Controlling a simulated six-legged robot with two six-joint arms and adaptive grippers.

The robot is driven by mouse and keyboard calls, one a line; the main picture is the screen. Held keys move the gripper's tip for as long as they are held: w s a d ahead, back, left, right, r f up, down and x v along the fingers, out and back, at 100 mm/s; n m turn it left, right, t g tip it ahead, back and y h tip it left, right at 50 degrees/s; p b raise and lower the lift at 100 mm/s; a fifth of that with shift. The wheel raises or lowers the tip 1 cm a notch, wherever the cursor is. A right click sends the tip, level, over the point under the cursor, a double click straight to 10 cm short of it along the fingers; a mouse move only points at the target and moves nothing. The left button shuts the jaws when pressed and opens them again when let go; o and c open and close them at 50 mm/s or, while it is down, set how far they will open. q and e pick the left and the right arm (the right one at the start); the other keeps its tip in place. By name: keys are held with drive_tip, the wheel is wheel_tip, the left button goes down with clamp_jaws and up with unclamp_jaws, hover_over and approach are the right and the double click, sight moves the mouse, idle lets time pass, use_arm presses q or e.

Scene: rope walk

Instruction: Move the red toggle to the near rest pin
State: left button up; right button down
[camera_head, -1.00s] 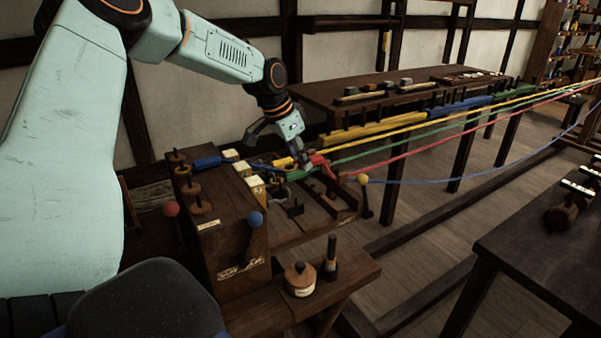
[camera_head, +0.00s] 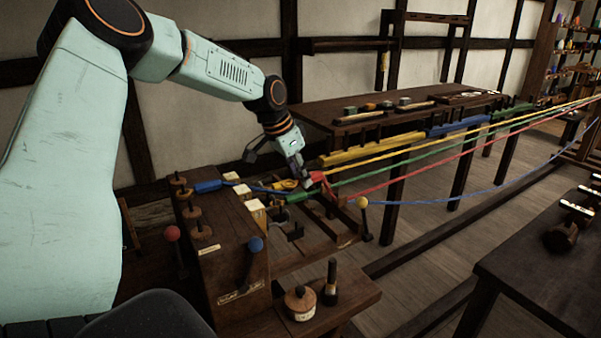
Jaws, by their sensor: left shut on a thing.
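The red toggle (camera_head: 317,177) is at the near end of the red rope (camera_head: 408,175). My left gripper (camera_head: 307,181) points down and is shut on the toggle, at the right end of the wooden bench frame. The toggle's lower part is partly hidden by the gripper. The green toggle (camera_head: 299,196) lies close to the left of the gripper, and the yellow toggle (camera_head: 286,184) is just behind it. The small rest pins are too small to tell apart here. My right gripper is not in view.
Yellow (camera_head: 400,145) and green ropes stretch to the upper right, with a slack blue rope (camera_head: 480,196) below. A dark block with red (camera_head: 172,233) and blue (camera_head: 255,245) knobbed levers stands left. A yellow-knobbed lever (camera_head: 362,202) stands right of the frame. A dark table fills the lower right.

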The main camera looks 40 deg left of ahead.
use_arm(q)
drive_tip(key=shift+d+f, duration=0.1)
drive_tip(key=s+d+f, duration=0.1)
drive_tip(key=d+f, duration=0.2)
drive_tip(key=f, duration=0.2)
drive_tip(key=shift+s+d+f+b, duration=0.15)
drive_tip(key=shift+d+f+b, duration=0.15)
drive_tip(key=shift+b, duration=0.05)
idle(1.5)
drive_tip(key=shift+f+p, duration=0.2)
drive_tip(key=shift+p, duration=0.15)
drive_tip(key=shift+f, duration=0.2)
idle(0.4)
drive_tip(key=shift+f+b, duration=0.45)
drive_tip(key=shift+f, duration=0.95)
drive_tip(key=shift+p, duration=0.35)
drive_tip(key=o, duration=1)
